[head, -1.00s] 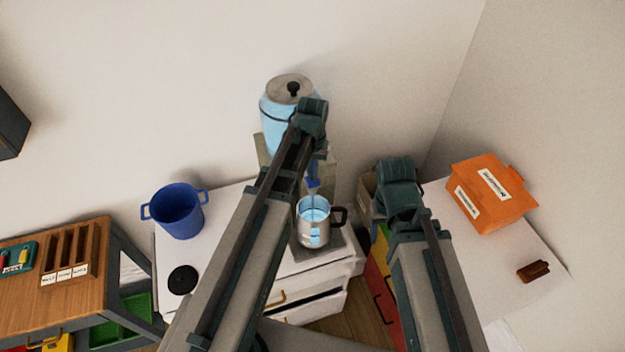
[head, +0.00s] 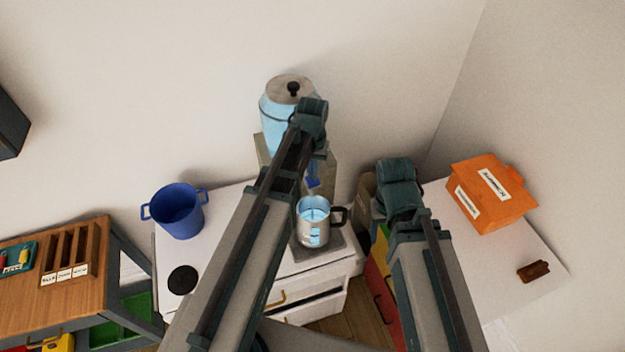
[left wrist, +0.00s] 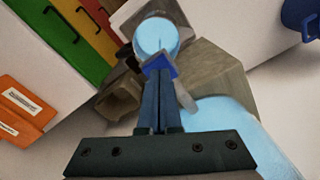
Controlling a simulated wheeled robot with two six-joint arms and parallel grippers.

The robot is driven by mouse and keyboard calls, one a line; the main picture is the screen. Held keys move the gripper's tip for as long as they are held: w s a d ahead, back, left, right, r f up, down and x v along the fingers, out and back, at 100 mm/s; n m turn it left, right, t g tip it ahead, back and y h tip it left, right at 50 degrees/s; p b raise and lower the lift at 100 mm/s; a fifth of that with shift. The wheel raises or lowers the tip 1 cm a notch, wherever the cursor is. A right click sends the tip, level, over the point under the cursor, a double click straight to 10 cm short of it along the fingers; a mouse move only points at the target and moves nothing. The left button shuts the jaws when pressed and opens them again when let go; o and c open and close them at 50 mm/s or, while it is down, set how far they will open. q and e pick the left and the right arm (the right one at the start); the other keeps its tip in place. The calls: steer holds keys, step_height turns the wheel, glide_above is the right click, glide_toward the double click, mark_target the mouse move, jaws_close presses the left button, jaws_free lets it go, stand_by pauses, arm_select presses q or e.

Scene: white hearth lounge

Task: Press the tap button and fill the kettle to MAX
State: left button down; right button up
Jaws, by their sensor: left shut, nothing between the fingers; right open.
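The kettle (head: 313,224), metal with a black handle, stands upright below the tap in the head view, with light blue water inside. It also shows in the left wrist view (left wrist: 152,36), partly covered. The blue tap button (left wrist: 160,67) sits on the front of the dispenser (left wrist: 210,75). My left gripper (left wrist: 159,78) is shut and empty, its fingertips at the button and seemingly touching it. In the head view my left arm hides part of the dispenser. My right gripper (head: 396,180) is open, away to the right of the kettle; its fingers are mostly hidden. The MAX mark is too small to read.
The dispenser's light blue tank (head: 275,125) has a grey lid. A blue pot (head: 177,212) and a black disc (head: 183,280) are on the white counter at left. An orange box (head: 490,195) and a brown block (head: 533,271) lie on the right surface.

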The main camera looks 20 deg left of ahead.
arm_select(q)
step_height(320, 180, up, 7)
steer(key=p, duration=0.7)
steer(key=shift+s+d+f, duration=0.1)
steer(key=shift+f, duration=0.05)
steer(key=s+d+f+m+b, duration=0.1)
steer(key=s+d+f+b, duration=0.2)
steer(key=f+b, duration=0.3)
steer(key=s+d+f+m+b, duration=0.2)
steer(key=s+d+f+b, duration=0.2)
steer(key=s+f+b, duration=0.2)
steer(key=s+d+f+m+y+b, duration=0.1)
steer(key=s+d+f+b, duration=0.2)
steer(key=s+f+b, duration=0.2)
step_height(320, 180, down, 2)
steer(key=b, duration=0.3)
steer(key=shift+d+f+m, duration=0.15)
steer(key=shift+f+m, duration=0.1)
steer(key=shift+m, duration=0.05)
steer(key=shift+s, duration=0.15)
